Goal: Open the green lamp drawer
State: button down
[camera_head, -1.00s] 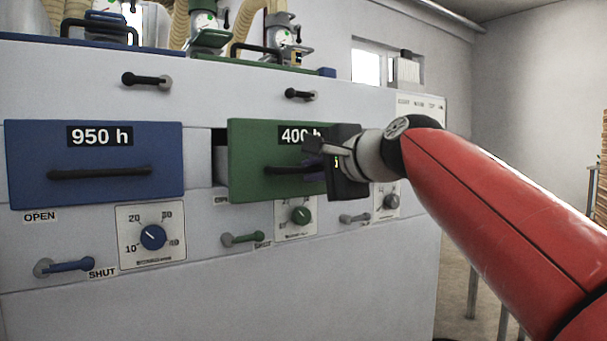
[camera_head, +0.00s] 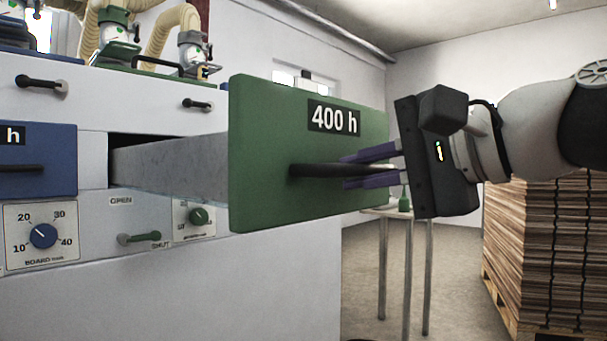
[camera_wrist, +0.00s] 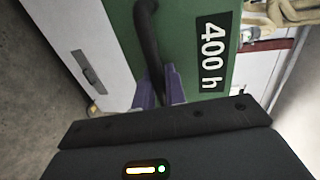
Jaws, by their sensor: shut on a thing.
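The green lamp drawer (camera_head: 262,190), labelled 400 h, stands well out from the white machine, with its grey side wall (camera_head: 172,168) showing and a dark slot behind it. My gripper (camera_head: 345,169) is at the front of the drawer, its purple fingers shut on the black bar handle (camera_head: 312,170). In the wrist view the green front (camera_wrist: 190,50) and the dark handle (camera_wrist: 150,45) show, with the fingers (camera_wrist: 158,92) around the handle. The drawer's inside is hidden in both views.
The blue drawer (camera_head: 50,150) at left is flush with the machine. A green lever (camera_head: 138,238) and a green dial (camera_head: 198,216) sit below the green drawer. A small table (camera_head: 420,214) and stacked boards (camera_head: 540,250) stand behind at right.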

jog(key=f+p+v, duration=0.1)
jog(key=f+v, duration=0.1)
jog(key=v, duration=1)
jog(key=shift+s+d+f, duration=0.25)
jog(key=shift+s+d, duration=0.1)
jog(key=shift+d, duration=0.2)
jog(key=c, duration=1.9)
grip_release()
jog(key=shift+o, duration=1.1)
jog(key=shift+s+d, duration=0.2)
jog(key=shift+d, duration=0.05)
jog(key=shift+o, duration=0.8)
jog(key=shift+a+r, duration=0.1)
jog(key=p+v, duration=0.1)
jog(key=v, duration=0.6)
jog(key=shift+s+d+p, duration=0.25)
jog(key=shift+d+p, duration=0.05)
jog(key=shift+p, duration=0.1)
